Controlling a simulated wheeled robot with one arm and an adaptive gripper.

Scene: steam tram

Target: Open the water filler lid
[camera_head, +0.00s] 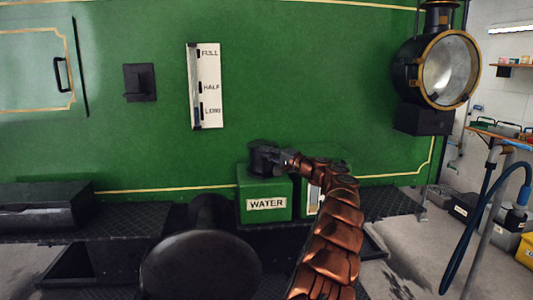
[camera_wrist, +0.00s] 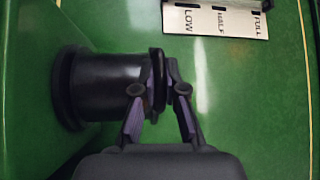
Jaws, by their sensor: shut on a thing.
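The green water filler box (camera_head: 253,184) carries a white WATER label (camera_head: 266,203) and stands on the dark ledge against the green tank side. A short black filler neck rises from its top, and it also shows in the wrist view (camera_wrist: 105,88). The black lid (camera_head: 262,144) sits at the neck's end, and its thin rim shows in the wrist view (camera_wrist: 157,85). My gripper (camera_head: 283,158) reaches it from the right. In the wrist view, my gripper's fingers (camera_wrist: 163,78) are closed on the lid rim. The lid looks closed against the neck.
A FULL/HALF/LOW gauge plate (camera_head: 207,86) is above the box. A black bracket (camera_head: 139,82) is on the tank to its left. A large lamp (camera_head: 447,70) sticks out at upper right. A blue hose (camera_head: 490,205) hangs at right. A round black buffer (camera_head: 200,266) is in front.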

